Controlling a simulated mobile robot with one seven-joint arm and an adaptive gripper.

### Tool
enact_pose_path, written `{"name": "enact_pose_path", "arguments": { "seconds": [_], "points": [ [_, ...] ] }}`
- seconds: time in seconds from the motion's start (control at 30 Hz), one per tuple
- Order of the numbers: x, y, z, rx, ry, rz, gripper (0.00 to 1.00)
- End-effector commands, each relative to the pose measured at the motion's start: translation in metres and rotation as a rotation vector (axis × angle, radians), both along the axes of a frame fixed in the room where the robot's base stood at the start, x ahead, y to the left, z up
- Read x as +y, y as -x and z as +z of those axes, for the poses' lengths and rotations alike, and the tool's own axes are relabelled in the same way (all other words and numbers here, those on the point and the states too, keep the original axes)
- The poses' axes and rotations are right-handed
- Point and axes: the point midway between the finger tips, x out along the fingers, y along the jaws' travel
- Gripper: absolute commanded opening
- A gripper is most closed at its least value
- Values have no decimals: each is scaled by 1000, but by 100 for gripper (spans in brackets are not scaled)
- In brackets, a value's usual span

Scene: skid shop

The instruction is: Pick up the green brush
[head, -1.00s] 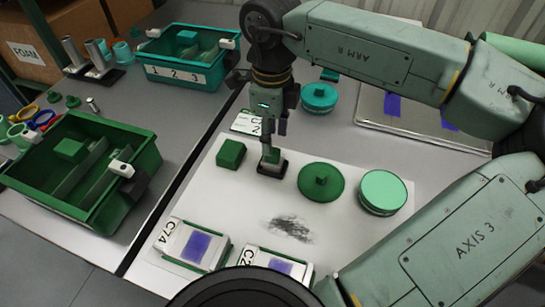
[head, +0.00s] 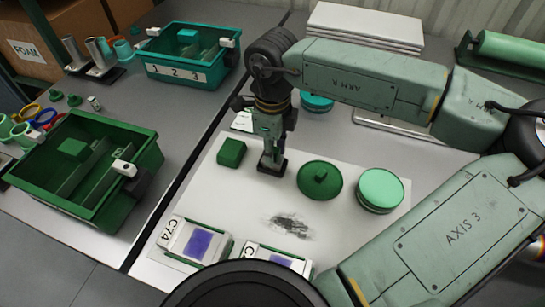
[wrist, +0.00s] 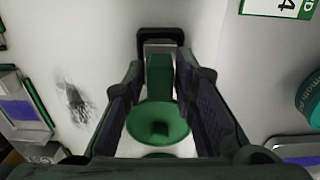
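The green brush, an upright green block handle (wrist: 159,76) on a black-rimmed base (head: 271,165), stands on the white sheet (head: 215,200) in the middle of the head view. My gripper (head: 273,148) is straight above it, pointing down, with its fingers lowered around the handle. In the wrist view the handle is between the two dark fingers, with a gap visible on each side. The gripper looks open. In the head view, my fingers hide most of the handle.
A green cube (head: 231,152) stands left of the brush; a round green lid with a knob (head: 320,180) lies close on its right. A pale green round tin (head: 380,190) is farther right. Two labelled boxes (head: 195,242) sit in front. Green (head: 130,185) and teal (head: 185,75) bins are left.

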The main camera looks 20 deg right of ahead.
Motion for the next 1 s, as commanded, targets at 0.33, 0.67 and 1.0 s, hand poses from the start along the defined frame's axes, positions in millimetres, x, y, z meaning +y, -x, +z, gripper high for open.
{"name": "enact_pose_path", "arguments": {
  "seconds": [0.33,0.67,1.0],
  "points": [
    [0,0,0,0,0,0,0],
    [0,0,0,0,0,0,0],
    [0,-1,20,-2,2,-1,0]
  ]
}}
